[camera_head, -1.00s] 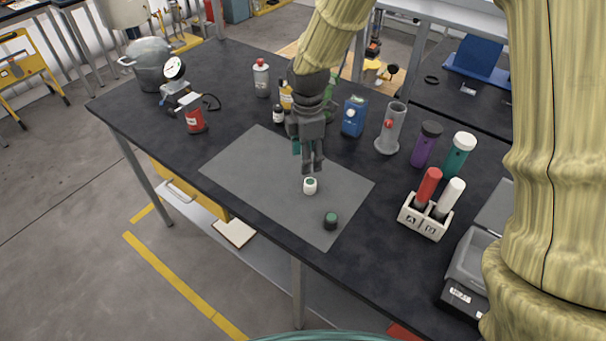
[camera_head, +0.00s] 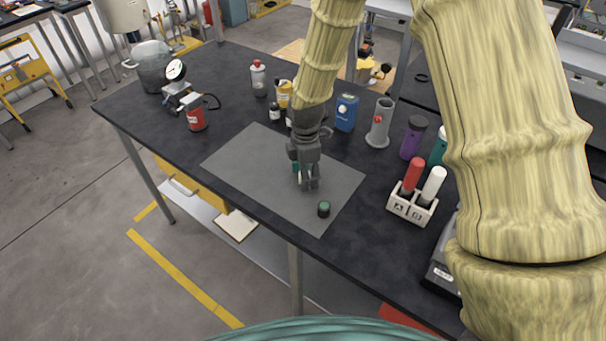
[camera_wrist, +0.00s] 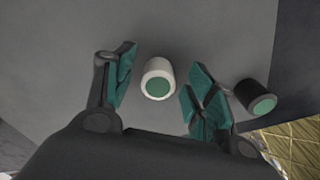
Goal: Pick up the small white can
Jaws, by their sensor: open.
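The small white can (camera_wrist: 151,72), with a green end face, stands on the grey mat (camera_head: 245,165). In the wrist view it lies between the two green-padded fingers of my gripper (camera_wrist: 160,88), slightly toward their tips, with gaps on both sides. The gripper is open and holds nothing.
A black can with a green top (camera_head: 324,209) stands on the mat close by, just outside the right finger in the wrist view (camera_wrist: 257,94). A two-slot holder (camera_head: 411,207) with red and white markers is to the right. Bottles stand behind. The mat's left part is clear.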

